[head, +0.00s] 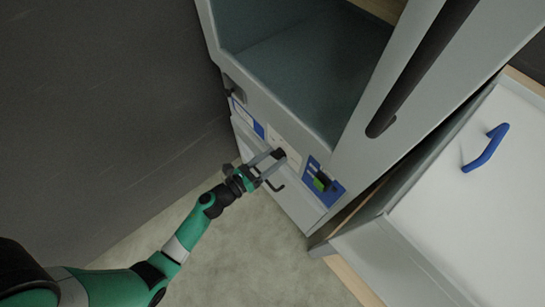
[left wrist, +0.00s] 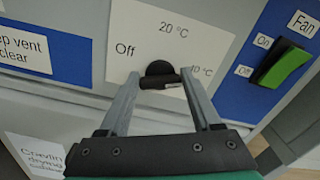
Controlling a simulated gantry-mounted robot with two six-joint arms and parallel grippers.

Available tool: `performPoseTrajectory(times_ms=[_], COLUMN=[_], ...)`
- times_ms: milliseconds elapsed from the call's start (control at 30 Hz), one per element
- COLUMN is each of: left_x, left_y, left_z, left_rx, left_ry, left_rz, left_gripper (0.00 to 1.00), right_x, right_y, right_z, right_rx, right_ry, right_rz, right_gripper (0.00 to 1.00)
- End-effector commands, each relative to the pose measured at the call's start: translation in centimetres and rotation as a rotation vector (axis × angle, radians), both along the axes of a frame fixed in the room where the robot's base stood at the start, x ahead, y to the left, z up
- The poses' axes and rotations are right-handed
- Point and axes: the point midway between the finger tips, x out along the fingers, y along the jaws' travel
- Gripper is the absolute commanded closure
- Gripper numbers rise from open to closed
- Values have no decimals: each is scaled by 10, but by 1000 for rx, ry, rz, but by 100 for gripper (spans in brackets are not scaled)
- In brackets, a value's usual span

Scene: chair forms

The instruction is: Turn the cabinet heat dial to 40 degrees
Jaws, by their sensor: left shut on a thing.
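The heat dial (head: 280,153) is a black knob on a white plate in the cabinet's front panel. In the left wrist view the dial (left wrist: 160,77) shows a bar handle lying nearly level, with a small light mark on its right part. The plate (left wrist: 146,35) reads "Off" at left and "20 °C" above. A third label at right is partly hidden by a finger and ends in "0 °C". My left gripper (head: 271,157) is shut on the dial, one finger at each end of the bar. My right gripper is not in view.
A green fan switch (left wrist: 284,64) on a blue plate sits right of the dial. A "vent clear" label (left wrist: 22,50) is at left. Below is a white front with a black handle (head: 276,187). A white unit with a blue handle (head: 485,148) stands at right. Floor (head: 235,245) in front is clear.

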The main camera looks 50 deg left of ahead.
Motion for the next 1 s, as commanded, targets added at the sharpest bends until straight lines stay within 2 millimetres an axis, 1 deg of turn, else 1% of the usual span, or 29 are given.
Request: performPoseTrajectory(times_ms=[200, 567, 600, 733, 767, 1000], left_x=[0, 0, 0, 0, 0, 0], left_y=[-1, 0, 0, 0, 0, 0], left_z=[1, 1, 1, 1, 1, 0], left_rx=[35, 40, 40, 39, 38, 37], left_ry=[-3, -3, -3, -2, -2, -1], left_rz=[-2, -2, -2, -1, -1, -1], left_gripper=[91, 91, 30, 6, 5, 5], right_x=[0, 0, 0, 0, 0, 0], right_y=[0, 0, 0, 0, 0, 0], right_z=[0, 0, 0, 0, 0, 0], right_rx=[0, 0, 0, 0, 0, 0], right_ry=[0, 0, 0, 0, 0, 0], right_rz=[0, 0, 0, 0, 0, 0], right_gripper=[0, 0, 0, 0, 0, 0])
